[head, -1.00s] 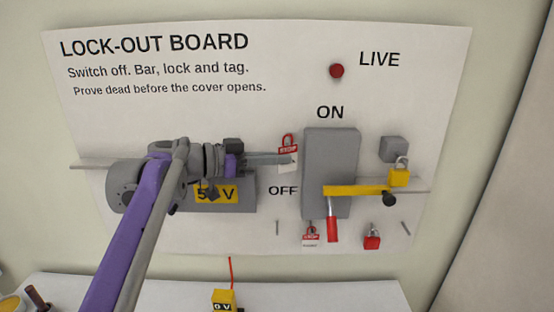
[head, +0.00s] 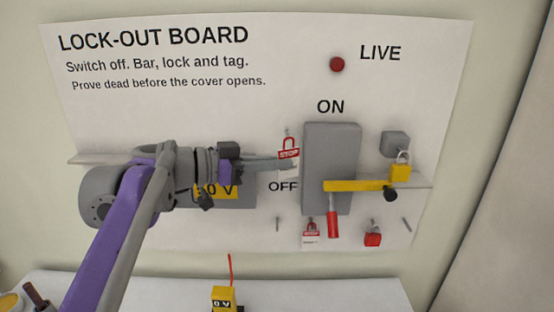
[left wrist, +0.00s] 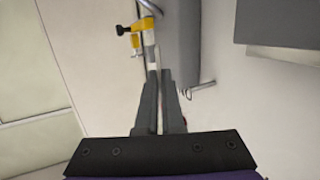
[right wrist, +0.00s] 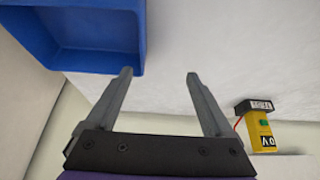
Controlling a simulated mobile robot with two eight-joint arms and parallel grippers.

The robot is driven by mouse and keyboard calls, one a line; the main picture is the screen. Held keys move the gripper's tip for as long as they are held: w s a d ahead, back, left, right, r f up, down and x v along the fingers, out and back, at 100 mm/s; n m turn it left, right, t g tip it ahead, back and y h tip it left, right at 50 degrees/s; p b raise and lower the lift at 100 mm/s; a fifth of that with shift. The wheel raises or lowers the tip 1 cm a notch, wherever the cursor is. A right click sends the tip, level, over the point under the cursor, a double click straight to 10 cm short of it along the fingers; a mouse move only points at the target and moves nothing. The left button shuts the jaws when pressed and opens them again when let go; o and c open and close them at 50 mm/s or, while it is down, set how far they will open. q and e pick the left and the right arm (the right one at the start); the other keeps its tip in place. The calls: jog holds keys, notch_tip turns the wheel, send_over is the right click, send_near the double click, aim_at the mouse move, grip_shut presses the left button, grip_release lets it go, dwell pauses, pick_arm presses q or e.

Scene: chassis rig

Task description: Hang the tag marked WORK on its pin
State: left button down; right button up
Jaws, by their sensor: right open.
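My left gripper (head: 289,163) is shut on a red-and-white tag (head: 288,155) marked STOP, just left of the grey switch box (head: 331,165). Its smaller print is too small to read. A short pin (head: 287,131) shows just above the tag's red loop; I cannot tell whether the loop is around it. In the left wrist view the fingers (left wrist: 163,75) are close together, with the tag (left wrist: 151,57) edge-on between them. A second tag (head: 310,234) hangs low on the board. My right gripper (right wrist: 160,75) is open and empty.
A yellow bar (head: 355,186) crosses the switch box, with a red handle (head: 333,220) below and a brass padlock (head: 400,172) at right. A red padlock (head: 373,236) hangs lower right. A blue bin (right wrist: 95,35) and yellow meter (right wrist: 259,130) show in the right wrist view.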

pick_arm(q)
jog(key=shift+s, duration=1.3)
